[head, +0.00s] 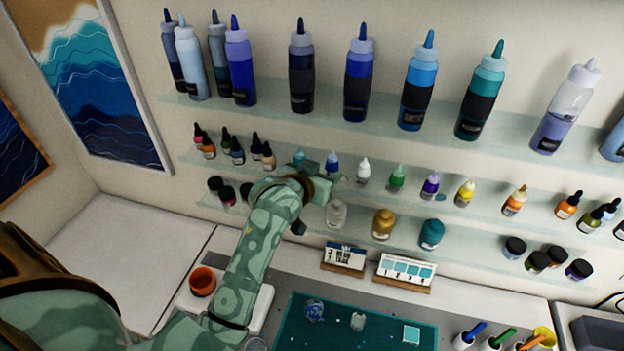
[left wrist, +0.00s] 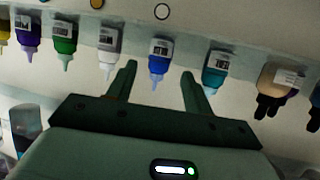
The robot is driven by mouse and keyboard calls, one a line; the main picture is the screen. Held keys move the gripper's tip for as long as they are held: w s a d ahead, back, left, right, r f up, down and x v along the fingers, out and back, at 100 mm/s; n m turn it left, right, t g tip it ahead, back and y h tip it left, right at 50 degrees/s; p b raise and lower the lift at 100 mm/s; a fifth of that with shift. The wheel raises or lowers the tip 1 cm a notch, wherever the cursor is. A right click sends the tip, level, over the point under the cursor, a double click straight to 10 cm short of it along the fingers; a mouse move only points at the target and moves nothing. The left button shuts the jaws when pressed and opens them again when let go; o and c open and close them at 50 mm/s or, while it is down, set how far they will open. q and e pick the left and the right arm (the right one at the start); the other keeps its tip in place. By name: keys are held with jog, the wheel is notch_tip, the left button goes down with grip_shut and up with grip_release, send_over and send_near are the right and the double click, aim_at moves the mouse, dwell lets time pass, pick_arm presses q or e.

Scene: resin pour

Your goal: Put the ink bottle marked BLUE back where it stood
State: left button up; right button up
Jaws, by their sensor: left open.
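The blue ink bottle (head: 332,162) stands on the middle shelf (head: 400,200), between a teal bottle (head: 299,158) and a white bottle (head: 363,171). Its label is too small to read. My left gripper (head: 318,183) is in front of it, reaching up from the lower left. In the left wrist view, which shows the bottles upside down, the blue bottle (left wrist: 159,60) appears between the open fingers of my left gripper (left wrist: 159,71). The teal bottle (left wrist: 215,68) and white bottle (left wrist: 108,48) are outside the fingers. I cannot tell whether the fingers touch the bottle. My right gripper is out of view.
Green (head: 397,178), purple (head: 430,185) and yellow (head: 465,192) bottles continue along the shelf. Dropper bottles (head: 237,152) stand to the left. Large squeeze bottles (head: 358,75) fill the upper shelf. A clear jar (head: 336,213) stands below, near my wrist.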

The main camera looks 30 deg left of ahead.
pick_arm(q)
jog(key=v, duration=0.7)
dwell(0.9)
